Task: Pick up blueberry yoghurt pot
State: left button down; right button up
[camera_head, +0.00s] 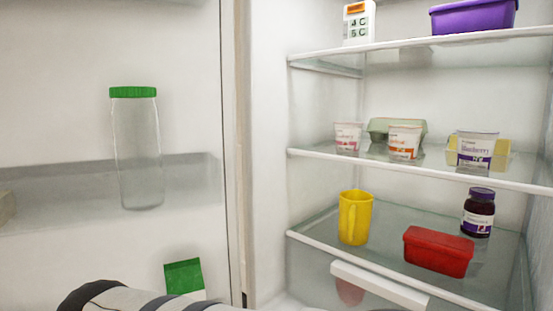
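The blueberry yoghurt pot (476,151) is a white tub with a purple label. It stands upright near the front edge of the fridge's middle shelf (330,160), at the right. A yellow block (504,147) shows partly hidden behind it. Part of my arm, white with dark bands, crosses the bottom left of the head view. Neither gripper shows.
Left of the pot stand an orange-labelled yoghurt pot (404,142), a red-labelled pot (347,137) and a green carton (380,125). Below are a dark jar (478,213), a red box (438,251) and a yellow jug (355,219). The door is open at left.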

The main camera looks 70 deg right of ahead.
aim_at(476, 149)
jog(key=z, duration=3.05)
jog(key=j+z, duration=0.25)
jog(key=j, duration=0.45)
jog(key=i+j, duration=0.05)
